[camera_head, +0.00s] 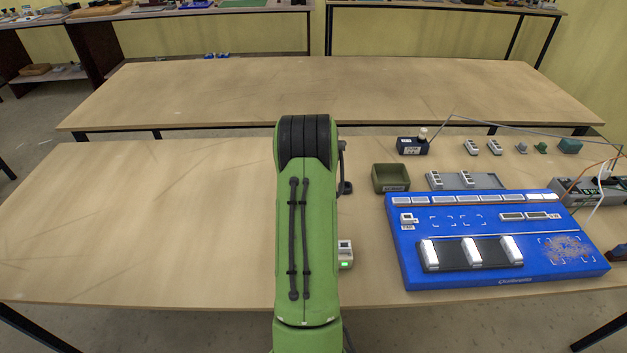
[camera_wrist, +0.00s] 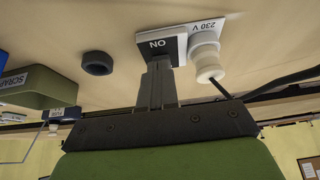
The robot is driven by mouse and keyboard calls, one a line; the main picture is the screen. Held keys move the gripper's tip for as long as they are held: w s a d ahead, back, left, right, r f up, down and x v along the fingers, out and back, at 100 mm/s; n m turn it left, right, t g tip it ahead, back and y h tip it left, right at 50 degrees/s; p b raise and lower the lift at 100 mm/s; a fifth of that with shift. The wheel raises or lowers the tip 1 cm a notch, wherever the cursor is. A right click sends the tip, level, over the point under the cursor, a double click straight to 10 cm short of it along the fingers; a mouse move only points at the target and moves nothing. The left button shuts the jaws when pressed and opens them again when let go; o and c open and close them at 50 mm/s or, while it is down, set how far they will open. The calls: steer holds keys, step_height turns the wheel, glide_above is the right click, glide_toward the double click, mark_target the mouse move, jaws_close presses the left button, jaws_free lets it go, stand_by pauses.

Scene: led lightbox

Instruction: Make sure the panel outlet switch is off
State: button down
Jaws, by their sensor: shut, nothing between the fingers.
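In the wrist view, upside down, a white switch plate (camera_wrist: 150,40) marked "ON" stands beside a white part (camera_wrist: 201,27) marked "230 V". A round white outlet or plug (camera_wrist: 206,60) with a dark cord is on that part. My gripper (camera_wrist: 158,66) is shut and empty. Its fingertips are at the dark lower part of the switch plate; I cannot tell whether they touch it. The fingers cover part of the switch, so its position is unclear. In the head view my green arm hides the gripper, and I cannot make out the switch there.
A green bin (camera_head: 390,184) marked "SCRAP" stands right of my arm, with a blue panel board (camera_head: 470,282) near it. A dark ring (camera_wrist: 97,63) lies near the switch. The table's left is clear.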

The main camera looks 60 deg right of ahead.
steer(key=shift+w+d, duration=0.4)
steer(key=shift+d, duration=0.3)
steer(key=shift+w+d+f, duration=0.15)
steer(key=shift+w+d, duration=0.1)
steer(key=shift+d, duration=0.25)
steer(key=shift+s+a, duration=0.25)
steer(key=shift+a, duration=0.25)
step_height(320, 180, up, 7)
steer(key=p, duration=0.3)
steer(key=shift+r+p, duration=0.2)
steer(key=shift+p, duration=0.2)
